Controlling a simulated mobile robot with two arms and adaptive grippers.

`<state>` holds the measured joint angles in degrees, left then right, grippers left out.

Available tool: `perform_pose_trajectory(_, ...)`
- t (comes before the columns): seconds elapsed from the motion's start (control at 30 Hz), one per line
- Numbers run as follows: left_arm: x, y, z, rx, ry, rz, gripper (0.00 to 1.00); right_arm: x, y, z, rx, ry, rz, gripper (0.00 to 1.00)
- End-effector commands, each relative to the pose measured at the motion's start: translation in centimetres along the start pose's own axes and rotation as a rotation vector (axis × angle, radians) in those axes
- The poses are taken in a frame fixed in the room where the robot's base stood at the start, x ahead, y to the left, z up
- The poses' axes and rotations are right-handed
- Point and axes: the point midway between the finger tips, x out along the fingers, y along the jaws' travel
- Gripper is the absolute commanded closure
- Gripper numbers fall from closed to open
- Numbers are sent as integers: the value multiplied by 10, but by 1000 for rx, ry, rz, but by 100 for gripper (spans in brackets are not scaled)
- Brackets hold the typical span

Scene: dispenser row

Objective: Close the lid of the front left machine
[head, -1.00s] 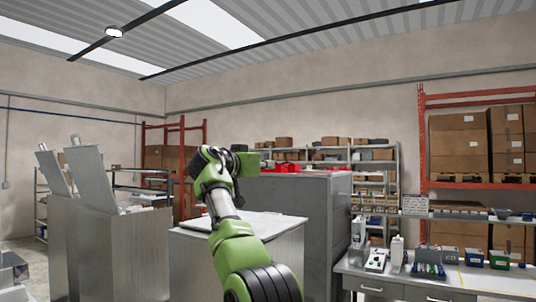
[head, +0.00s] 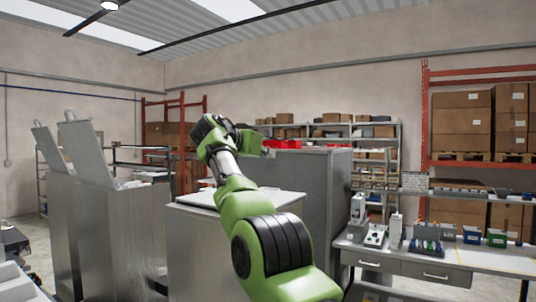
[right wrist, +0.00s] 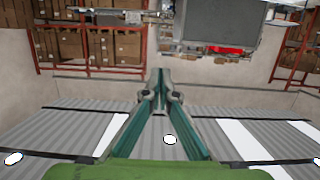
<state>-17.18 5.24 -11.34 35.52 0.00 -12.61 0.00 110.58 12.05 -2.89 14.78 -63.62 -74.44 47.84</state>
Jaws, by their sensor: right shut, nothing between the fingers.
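Two metal machines at the left of the head view have raised lids: the far-left lid (head: 52,148) and the lid beside it (head: 86,151), both tilted back. The nearer body (head: 125,235) stands below the second lid. A third machine (head: 235,245) in the middle has its pale top lying flat, partly hidden by my right arm. I cannot tell for sure which one is the front left machine. My right gripper (right wrist: 161,76) is shut and empty in the right wrist view. In the head view it is mostly hidden beyond my wrist, above the middle machine. My left gripper is not in view.
A workbench (head: 435,265) with small devices and bins is at the right. Racks with cardboard boxes (head: 460,122) stand along the wall. A grey object shows at the lower left edge.

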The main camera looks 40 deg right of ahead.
Motion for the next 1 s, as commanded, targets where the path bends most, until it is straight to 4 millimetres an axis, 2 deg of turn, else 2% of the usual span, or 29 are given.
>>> perform_pose_trajectory(0.1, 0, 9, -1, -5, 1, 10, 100, -1, 0, 0, 1, 1, 0, 100)
perform_pose_trajectory(0.27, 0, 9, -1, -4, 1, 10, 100, -8, -1, 0, 0, 3, 2, 100)
perform_pose_trajectory(0.47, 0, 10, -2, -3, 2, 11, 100, -26, -1, 1, 1, 2, -2, 100)
perform_pose_trajectory(0.8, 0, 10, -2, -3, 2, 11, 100, -96, -2, 0, 0, 3, -3, 100)
perform_pose_trajectory(1.0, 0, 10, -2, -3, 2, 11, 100, -119, -1, 0, -1, 3, -2, 100)
